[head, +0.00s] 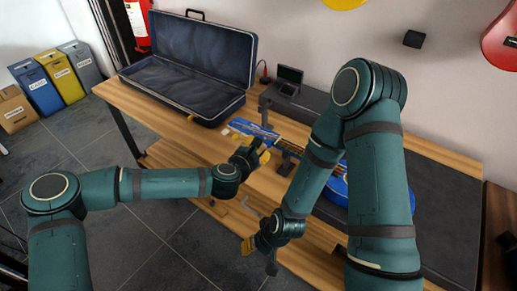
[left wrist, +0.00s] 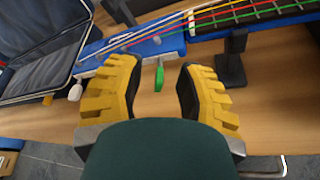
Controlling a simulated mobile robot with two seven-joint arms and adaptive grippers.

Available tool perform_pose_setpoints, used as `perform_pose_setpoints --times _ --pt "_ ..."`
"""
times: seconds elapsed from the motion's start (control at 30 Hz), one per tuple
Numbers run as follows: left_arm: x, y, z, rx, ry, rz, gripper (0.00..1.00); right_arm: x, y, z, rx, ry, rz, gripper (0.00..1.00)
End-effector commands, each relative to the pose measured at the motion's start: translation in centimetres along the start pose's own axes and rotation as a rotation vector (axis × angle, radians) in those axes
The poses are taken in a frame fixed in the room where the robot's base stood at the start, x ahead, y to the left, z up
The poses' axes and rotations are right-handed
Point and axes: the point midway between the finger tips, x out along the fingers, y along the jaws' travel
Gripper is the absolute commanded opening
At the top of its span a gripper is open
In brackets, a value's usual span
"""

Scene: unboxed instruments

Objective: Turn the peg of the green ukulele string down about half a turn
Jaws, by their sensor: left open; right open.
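The blue ukulele (head: 336,190) lies on the wooden table, partly hidden behind my right arm. Its blue headstock (left wrist: 150,48) and coloured strings show in the left wrist view. The green peg (left wrist: 159,77) sticks out from the headstock's near edge. My left gripper (left wrist: 160,92) is open, with a finger on either side of the green peg and a clear gap to each. It shows beside the headstock in the head view (head: 259,157). My right gripper (head: 261,254) is open and empty, low near the table's front edge, away from the ukulele.
A dark support (left wrist: 230,62) stands under the neck, right of my left gripper. A white peg (left wrist: 75,92) is left of it. An open instrument case (head: 186,103) lies at the table's left end. A small dark device (head: 289,80) stands behind the headstock.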

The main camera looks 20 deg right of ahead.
Motion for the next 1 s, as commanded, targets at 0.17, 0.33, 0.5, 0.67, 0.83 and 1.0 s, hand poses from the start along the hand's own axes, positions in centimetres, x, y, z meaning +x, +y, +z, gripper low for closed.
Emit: perform_pose_setpoints --times 0.17,0.33,0.5,0.67,0.83,1.0 --pt "1.25 -0.03 0.01 0.001 0.0 0.0 0.35 0.24 0.09 -0.03 0.0 0.001 0.0 0.47" --pt "1.45 0.01 0.0 0.001 0.0 0.0 0.35 0.24 0.08 -0.03 0.0 0.002 0.0 0.47" --pt "1.43 0.01 0.0 0.001 0.0 0.0 0.32 0.23 0.08 -0.03 0.0 0.002 0.0 0.47" --pt "1.41 0.0 0.0 0.001 0.0 0.0 0.0 0.23 0.08 -0.02 0.0 0.001 0.0 0.47" --pt "1.41 0.02 0.0 0.001 0.0 0.0 0.0 0.23 0.08 -0.02 0.0 0.001 0.0 0.47" --pt "1.41 0.01 0.02 0.006 0.0 0.002 0.0 0.23 0.09 -0.01 0.0 0.001 0.0 0.47"
